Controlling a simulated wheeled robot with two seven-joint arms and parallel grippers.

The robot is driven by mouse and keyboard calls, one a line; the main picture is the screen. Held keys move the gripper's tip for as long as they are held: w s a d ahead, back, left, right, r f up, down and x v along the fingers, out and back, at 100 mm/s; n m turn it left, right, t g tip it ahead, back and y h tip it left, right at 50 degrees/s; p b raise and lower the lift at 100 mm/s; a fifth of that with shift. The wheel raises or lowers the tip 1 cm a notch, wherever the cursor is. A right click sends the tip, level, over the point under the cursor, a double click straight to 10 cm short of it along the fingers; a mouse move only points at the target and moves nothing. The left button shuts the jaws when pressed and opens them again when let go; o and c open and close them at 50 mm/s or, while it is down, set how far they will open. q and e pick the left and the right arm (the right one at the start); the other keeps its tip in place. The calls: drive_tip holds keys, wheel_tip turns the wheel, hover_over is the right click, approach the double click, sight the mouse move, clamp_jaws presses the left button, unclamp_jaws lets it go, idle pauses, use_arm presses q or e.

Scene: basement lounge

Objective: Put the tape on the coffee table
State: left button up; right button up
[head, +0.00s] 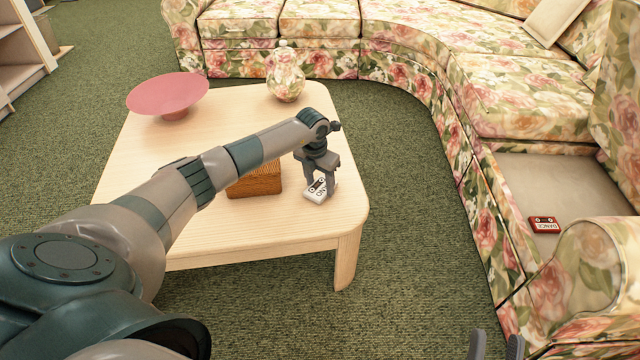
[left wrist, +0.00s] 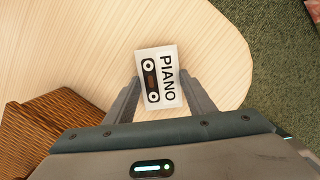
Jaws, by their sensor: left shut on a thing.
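A white cassette tape labelled PIANO (head: 317,189) is at the right front part of the wooden coffee table (head: 220,222). It also shows in the left wrist view (left wrist: 168,75), between the fingers. My left gripper (head: 319,190) points down and is shut on this white tape, low over the tabletop. I cannot tell whether the tape touches the wood. A red cassette tape labelled DANCE (head: 544,224) lies on the bare beige sofa seat at the right. My right gripper (head: 496,345) shows only its fingertips at the bottom edge, apart from each other, with nothing seen between them.
A woven basket box (head: 256,181) stands on the table just left of my left gripper. A pink bowl (head: 168,95) and a floral vase (head: 285,76) stand towards the back of the table. A floral sofa (head: 480,150) curves around the back and right.

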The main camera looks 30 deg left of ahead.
sight(317, 191)
use_arm(q)
drive_tip(key=shift+f, duration=0.15)
drive_tip(key=o, duration=1)
drive_tip(key=shift+o, duration=0.2)
use_arm(e)
drive_tip(key=shift+d+r, duration=0.1)
drive_tip(key=shift+r, duration=0.05)
use_arm(q)
drive_tip(key=shift+r, duration=0.2)
use_arm(e)
drive_tip(key=shift+w, duration=0.1)
use_arm(q)
drive_tip(key=shift+r, duration=0.5)
wheel_tip(317, 191, up, 11)
drive_tip(key=s+p, duration=0.1)
drive_tip(key=p, duration=0.1)
drive_tip(key=shift+s, duration=0.4)
use_arm(e)
drive_tip(key=w+f+g+h, duration=0.1)
drive_tip(key=w+f+g, duration=0.2)
drive_tip(key=f+g, duration=0.2)
drive_tip(key=shift+w+f+h, duration=0.4)
drive_tip(key=shift+f, duration=1.35)
